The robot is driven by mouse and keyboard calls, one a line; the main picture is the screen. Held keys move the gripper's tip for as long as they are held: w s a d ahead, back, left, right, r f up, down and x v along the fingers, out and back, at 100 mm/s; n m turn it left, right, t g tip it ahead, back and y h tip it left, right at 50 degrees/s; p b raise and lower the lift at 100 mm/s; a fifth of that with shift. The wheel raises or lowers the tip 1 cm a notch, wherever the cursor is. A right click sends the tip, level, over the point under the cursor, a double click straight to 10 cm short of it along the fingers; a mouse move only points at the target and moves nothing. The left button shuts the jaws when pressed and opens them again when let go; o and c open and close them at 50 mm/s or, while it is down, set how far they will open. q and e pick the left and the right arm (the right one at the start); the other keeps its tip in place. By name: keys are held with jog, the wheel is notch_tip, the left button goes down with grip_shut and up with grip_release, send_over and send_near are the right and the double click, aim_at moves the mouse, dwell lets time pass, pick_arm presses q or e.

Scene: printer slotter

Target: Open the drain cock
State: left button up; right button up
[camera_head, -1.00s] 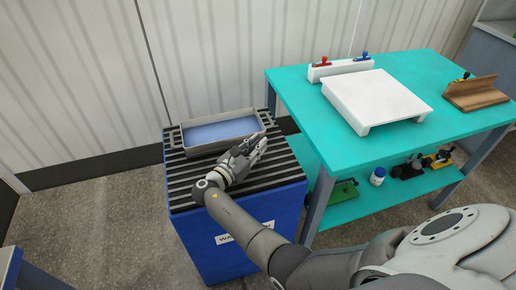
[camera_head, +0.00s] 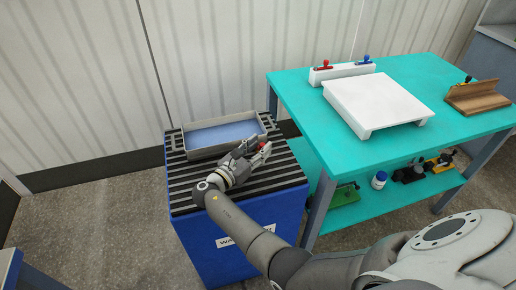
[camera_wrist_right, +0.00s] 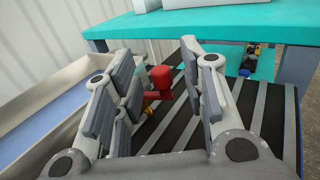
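The drain cock (camera_wrist_right: 161,77) has a red handle with a brass-coloured part below it. It shows between the fingers in the right wrist view, and a little red shows by the fingertips in the head view. My right gripper (camera_head: 259,150) is over the slatted top, beside the tray's near right corner. Its fingers are spread on both sides of the red handle; the left finger looks close to it, but contact is unclear. The grey tray (camera_head: 188,153) holds blue liquid. The cock's joint to the tray is hidden. My left gripper is not in view.
A blue bin (camera_head: 205,245) with a black slatted top carries the tray. A teal table (camera_head: 310,115) stands close on the right with a white platform (camera_head: 375,100), a white block with red and blue taps (camera_head: 341,72), and a wooden holder (camera_head: 476,97).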

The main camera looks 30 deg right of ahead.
notch_tip(320, 180, up, 10)
dwell(0.5)
jog(key=shift+f, duration=0.1)
